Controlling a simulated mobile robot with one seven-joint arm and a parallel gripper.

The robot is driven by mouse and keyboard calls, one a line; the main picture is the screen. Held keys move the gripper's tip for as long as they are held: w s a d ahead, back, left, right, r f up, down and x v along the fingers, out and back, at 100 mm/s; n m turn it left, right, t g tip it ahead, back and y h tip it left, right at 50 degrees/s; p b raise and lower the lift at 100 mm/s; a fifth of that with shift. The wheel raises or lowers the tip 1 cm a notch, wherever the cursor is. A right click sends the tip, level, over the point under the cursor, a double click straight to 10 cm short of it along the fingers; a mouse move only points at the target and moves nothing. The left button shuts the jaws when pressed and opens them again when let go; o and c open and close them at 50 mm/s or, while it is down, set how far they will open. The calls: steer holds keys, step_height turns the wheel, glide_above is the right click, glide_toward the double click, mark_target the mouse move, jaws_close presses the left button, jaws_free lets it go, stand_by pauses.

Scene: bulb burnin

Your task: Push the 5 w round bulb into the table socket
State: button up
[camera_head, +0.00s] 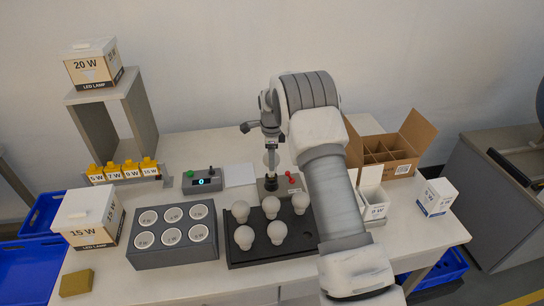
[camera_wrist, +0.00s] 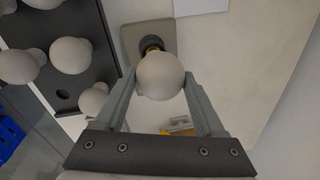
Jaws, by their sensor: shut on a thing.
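The round white bulb (camera_wrist: 160,77) is between the fingers of my gripper (camera_wrist: 157,88), which is shut on it. In the head view my gripper (camera_head: 271,145) is above the table socket (camera_head: 270,182), with the pale bulb (camera_head: 271,159) under it. In the wrist view the bulb's brass cap points at the black socket (camera_wrist: 150,41) on its grey base (camera_wrist: 131,40). The cap lines up closely with the socket. I cannot tell whether it touches or is inside it.
A black tray (camera_head: 235,258) with several white bulbs lies in front of the socket. A grey block (camera_head: 172,257) with several round holes stands left of it. A red-knobbed lever is right of the socket. An open cardboard box (camera_head: 405,150) and small white boxes stand right.

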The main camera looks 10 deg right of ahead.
steer(key=shift+f+b, duration=0.65)
steer(key=shift+f, duration=0.35)
steer(key=o, duration=1.3)
steer(key=shift+r, duration=0.1)
steer(key=r, duration=0.5)
steer(key=s+r, duration=0.1)
steer(key=r, duration=0.5)
steer(key=s+r, duration=0.1)
steer(key=r, duration=0.5)
steer(key=shift+s+a+r+b, duration=0.15)
steer(key=shift+a+b, duration=0.1)
steer(key=shift+b, duration=0.15)
steer(key=s+r+n+t, duration=0.1)
steer(key=s+r+n, duration=0.4)
steer(key=s+r, duration=0.3)
steer(key=s+r+n+t, duration=0.1)
steer(key=s+r+n, duration=0.35)
steer(key=s, duration=0.55)
steer(key=s+f+n, duration=0.1)
steer(key=s+n, duration=0.2)
steer(key=s, duration=0.4)
steer(key=s+f+n+t, duration=0.1)
steer(key=s+n, duration=0.3)
steer(key=s, duration=0.3)
steer(key=s+f+n+t, duration=0.1)
steer(key=s+n, duration=0.3)
steer(key=s, duration=0.4)
steer(key=shift+d, duration=0.15)
